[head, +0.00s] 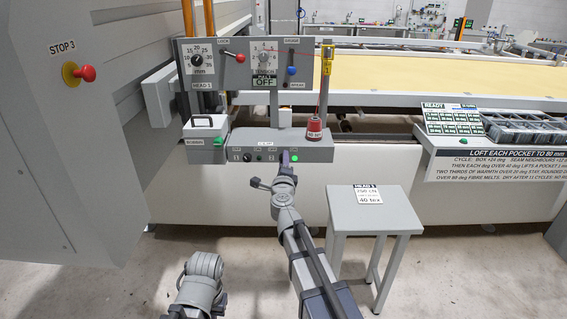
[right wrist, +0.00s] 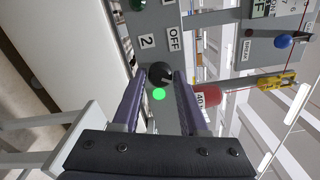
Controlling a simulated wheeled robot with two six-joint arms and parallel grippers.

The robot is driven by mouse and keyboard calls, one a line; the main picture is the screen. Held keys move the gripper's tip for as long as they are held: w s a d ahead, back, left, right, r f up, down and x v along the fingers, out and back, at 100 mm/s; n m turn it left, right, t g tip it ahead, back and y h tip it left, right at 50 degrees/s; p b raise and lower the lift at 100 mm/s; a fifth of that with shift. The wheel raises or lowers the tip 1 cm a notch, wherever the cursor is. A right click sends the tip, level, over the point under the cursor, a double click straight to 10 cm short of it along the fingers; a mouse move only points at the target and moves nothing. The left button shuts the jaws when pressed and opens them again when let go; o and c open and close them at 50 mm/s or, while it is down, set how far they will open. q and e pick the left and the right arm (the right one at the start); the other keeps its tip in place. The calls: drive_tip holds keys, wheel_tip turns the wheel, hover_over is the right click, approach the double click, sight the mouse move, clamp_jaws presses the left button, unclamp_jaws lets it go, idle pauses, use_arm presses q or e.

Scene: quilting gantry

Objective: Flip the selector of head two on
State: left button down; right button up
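The head two selector is a black round knob (right wrist: 160,75) on the grey control box (head: 225,152). In the right wrist view, labels "2" (right wrist: 147,42) and "OFF" (right wrist: 174,40) are above it, and a bright green lamp (right wrist: 158,95) is just below it. My right gripper (right wrist: 160,78) is open, with its purple fingertips on either side of the knob. I cannot tell whether they touch it. In the head view the right gripper (head: 285,161) is at the box front and hides the knob. My left gripper is not in view; only part of that arm shows.
Above the box stands a panel with a dial (head: 197,61), a red-knobbed lever (head: 239,57) and a blue knob (head: 292,71). A grey stool (head: 374,212) stands right of my right arm. A red stop button (head: 88,73) is at left.

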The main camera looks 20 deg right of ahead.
drive_tip(key=o, duration=0.3)
drive_tip(key=shift+s, duration=0.15)
drive_tip(key=v, duration=0.7)
drive_tip(key=shift+s+a, duration=0.1)
drive_tip(key=shift+s, duration=0.2)
